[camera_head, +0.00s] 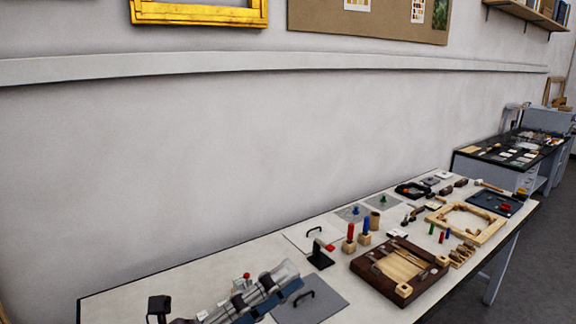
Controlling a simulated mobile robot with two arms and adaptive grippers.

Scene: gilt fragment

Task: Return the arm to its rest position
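A grey and dark jointed shape (240,300) with a small red part lies low over the near left of the long white table (130,292). It seems to be my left gripper and the end of its arm, but I cannot make out its fingers or whether they are open. A blue part shows beneath it. My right gripper is not in view.
A dark wooden tray (366,265), a pale wooden frame (437,218), a grey plate with a handle (325,305) and a black stand with a red lever (320,258) crowd the table. The wall (200,170) rises behind. A second bench (468,162) stands far right.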

